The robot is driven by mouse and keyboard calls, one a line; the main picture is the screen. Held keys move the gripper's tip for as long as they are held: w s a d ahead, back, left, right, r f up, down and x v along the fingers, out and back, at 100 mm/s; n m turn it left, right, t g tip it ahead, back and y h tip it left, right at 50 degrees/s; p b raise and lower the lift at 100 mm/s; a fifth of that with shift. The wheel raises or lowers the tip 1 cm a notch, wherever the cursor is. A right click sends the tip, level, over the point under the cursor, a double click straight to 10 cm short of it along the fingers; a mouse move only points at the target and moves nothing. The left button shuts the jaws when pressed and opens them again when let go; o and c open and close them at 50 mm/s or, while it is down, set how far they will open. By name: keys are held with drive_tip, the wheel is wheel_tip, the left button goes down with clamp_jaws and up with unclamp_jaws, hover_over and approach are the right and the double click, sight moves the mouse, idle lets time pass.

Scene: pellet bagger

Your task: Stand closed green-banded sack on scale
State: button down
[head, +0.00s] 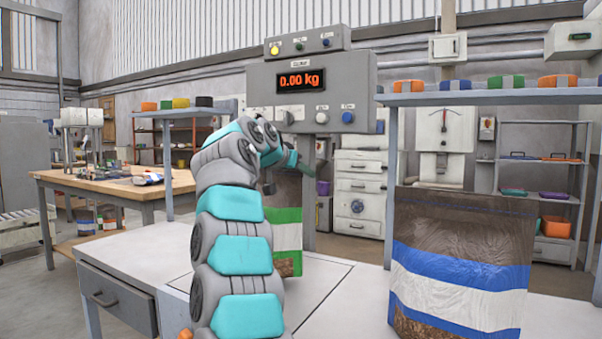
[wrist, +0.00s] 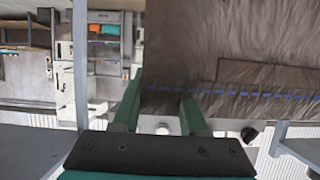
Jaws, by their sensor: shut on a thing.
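The green-banded sack (head: 288,236) is upright behind my arm in the head view, with a brown upper part, green and white bands and brown pellets low down. My arm hides its left side. My gripper (head: 293,163) is at its top and shut on it. In the wrist view, my gripper's green fingers (wrist: 162,108) are beside a brown film face (wrist: 225,45) with a blue stitched line across it. The scale display (head: 301,80) reads 0.00 kg. A flat outlined plate (head: 325,295) lies in the bench top under the sack; I cannot tell whether the sack touches it.
A blue-banded sack (head: 460,262) stands on the bench at the right. A shelf (head: 490,97) with coloured rolls is above it. A wooden table (head: 105,186) is at the left. The bench front between arm and blue-banded sack is clear.

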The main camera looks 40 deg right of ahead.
drive_tip(key=shift+f+b, duration=0.45)
drive_tip(key=shift+f, duration=0.15)
drive_tip(key=shift+f+b, duration=0.4)
drive_tip(key=c, duration=0.8)
unclamp_jaws()
drive_tip(key=o, duration=0.4)
drive_tip(key=shift+f, duration=0.1)
drive_tip(key=shift+o, duration=0.2)
drive_tip(key=shift+b+v, duration=0.8)
drive_tip(key=shift+v, duration=3.15)
